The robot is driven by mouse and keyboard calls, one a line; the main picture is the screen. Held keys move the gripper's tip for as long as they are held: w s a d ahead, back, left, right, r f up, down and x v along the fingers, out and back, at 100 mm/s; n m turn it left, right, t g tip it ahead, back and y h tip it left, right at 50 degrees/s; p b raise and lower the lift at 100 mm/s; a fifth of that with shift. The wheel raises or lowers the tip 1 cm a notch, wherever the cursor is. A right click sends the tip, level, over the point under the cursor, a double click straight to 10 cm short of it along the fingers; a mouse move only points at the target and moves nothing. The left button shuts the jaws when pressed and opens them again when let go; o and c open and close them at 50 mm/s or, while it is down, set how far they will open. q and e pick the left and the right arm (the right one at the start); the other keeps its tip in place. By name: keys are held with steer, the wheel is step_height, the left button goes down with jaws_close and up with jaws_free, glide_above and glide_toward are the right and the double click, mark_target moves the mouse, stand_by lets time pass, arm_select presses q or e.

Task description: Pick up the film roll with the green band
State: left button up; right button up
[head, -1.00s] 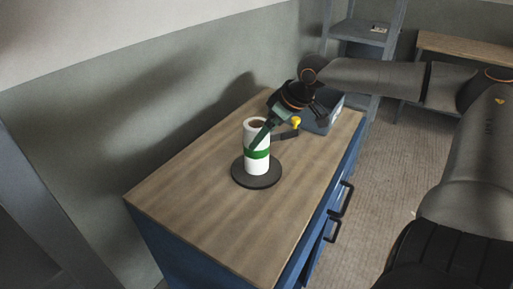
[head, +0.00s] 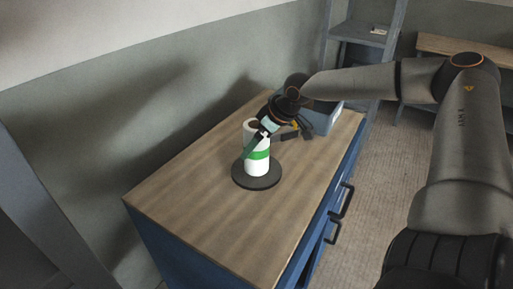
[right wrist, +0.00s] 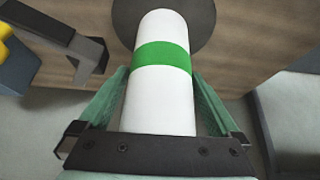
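The film roll (head: 257,167) is white with a green band around its middle and stands upright on a round black base (head: 240,181) on the wooden cabinet top. My right gripper (head: 258,142) reaches in from the right, low over the roll's upper part. In the right wrist view the roll (right wrist: 160,105) lies between the two greenish fingers of my right gripper (right wrist: 160,85), one on each side. The fingers look open, with narrow gaps to the roll. My left gripper is not in view.
A blue-grey bin (head: 327,119) stands at the far right of the cabinet top (head: 190,190). A dark tool with a yellow part (right wrist: 75,45) is close beside the roll. The wall runs along the left; the front of the top is clear.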

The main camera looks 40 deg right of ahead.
steer(key=shift+w+r, duration=0.1)
steer(key=shift+r, duration=0.05)
jaws_close()
stand_by(0.4)
